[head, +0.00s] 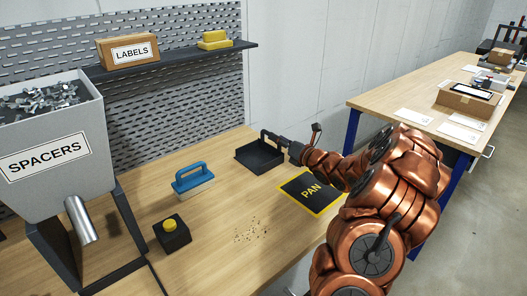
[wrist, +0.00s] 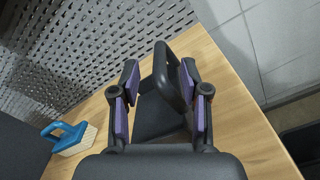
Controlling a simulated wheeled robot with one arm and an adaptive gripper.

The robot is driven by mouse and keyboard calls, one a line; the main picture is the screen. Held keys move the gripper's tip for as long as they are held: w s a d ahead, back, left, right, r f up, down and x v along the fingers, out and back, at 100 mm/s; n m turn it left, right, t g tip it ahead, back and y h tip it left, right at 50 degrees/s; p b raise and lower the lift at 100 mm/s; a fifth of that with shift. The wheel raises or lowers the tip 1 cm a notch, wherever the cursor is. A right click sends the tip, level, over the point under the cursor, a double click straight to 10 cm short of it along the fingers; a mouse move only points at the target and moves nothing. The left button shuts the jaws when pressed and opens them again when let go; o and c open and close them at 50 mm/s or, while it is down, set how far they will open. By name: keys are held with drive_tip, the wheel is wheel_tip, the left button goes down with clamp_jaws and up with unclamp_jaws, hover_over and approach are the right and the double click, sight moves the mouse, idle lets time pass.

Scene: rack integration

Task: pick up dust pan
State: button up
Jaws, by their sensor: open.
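The dust pan (head: 260,157) is a black tray lying on the wooden workbench near the wall, with a raised black handle at its right side. My gripper (head: 272,138) is at this handle in the head view. In the wrist view, my gripper (wrist: 158,82) is open, with the dust pan's handle (wrist: 167,75) standing between its purple-padded fingers. The handle looks nearer the right finger; I cannot tell whether they touch. Part of the pan (wrist: 155,118) shows below, and the rest is hidden by my gripper.
A blue-handled brush (head: 192,178) stands left of the pan, and a black box with a yellow button (head: 170,232) sits nearer. Crumbs (head: 252,232) lie on the bench beside a black PAN mat (head: 304,193). A SPACERS bin (head: 48,140) and shelf (head: 180,54) stand left and behind.

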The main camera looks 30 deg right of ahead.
sight(264, 131)
drive_tip(key=shift+w+a+p, duration=0.2)
drive_tip(key=shift+w+p, duration=0.2)
drive_tip(key=shift+w, duration=0.9)
drive_tip(key=shift+w+a+p, duration=0.15)
drive_tip(key=shift+w+p, duration=0.2)
drive_tip(key=shift+w, duration=0.95)
clamp_jaws()
